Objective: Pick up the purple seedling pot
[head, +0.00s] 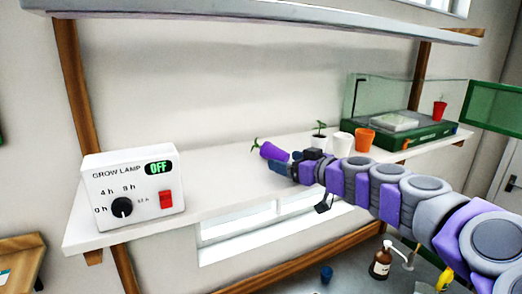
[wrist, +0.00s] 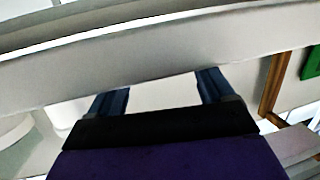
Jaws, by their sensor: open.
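The purple seedling pot (head: 271,151) is on the white shelf in the head view, tipped over to the left, with its small green seedling at the left end. My gripper (head: 278,162) reaches in from the right, its dark blue fingers right beside the pot and partly overlapping it in the picture. I cannot tell whether they touch it or have it between them. In the wrist view my gripper (wrist: 163,86) shows two fingers spread apart with nothing visible between them. The pot does not show in the wrist view.
A white shelf (head: 215,186) holds a grow lamp box (head: 130,190) reading OFF at left. An upper shelf (head: 240,17) hangs overhead.

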